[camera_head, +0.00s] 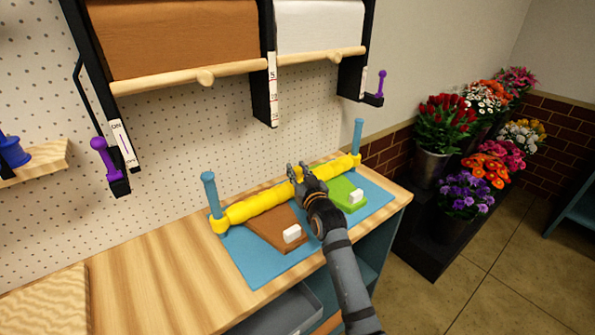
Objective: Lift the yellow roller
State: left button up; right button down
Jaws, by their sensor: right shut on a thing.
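The yellow roller (258,204) lies across the blue mat (238,262) at the back of the wooden counter, between two blue upright posts, the left post (211,193) and the right post (358,136). My right gripper (296,174) reaches in from the lower right and is shut on the roller near its middle. The fingers hide a short part of the roller. The roller seems level with the bases of the posts; I cannot tell whether it is clear of the mat. My left gripper is not in view.
A brown piece (268,232) and a green piece (345,190), each with a white block, lie on the mat before the roller. Paper rolls (172,35) hang above. Flower buckets (430,166) stand at right. The counter's left part (150,275) is mostly clear.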

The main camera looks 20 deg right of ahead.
notch_tip(320, 180, up, 11)
jog(key=p, duration=0.9)
jog(key=shift+p, duration=0.35)
jog(key=shift+r, duration=0.1)
jog(key=c, duration=1.4)
grip_release()
jog(key=o, duration=0.3)
jog(key=shift+f, duration=0.2)
jog(key=shift+f, duration=0.1)
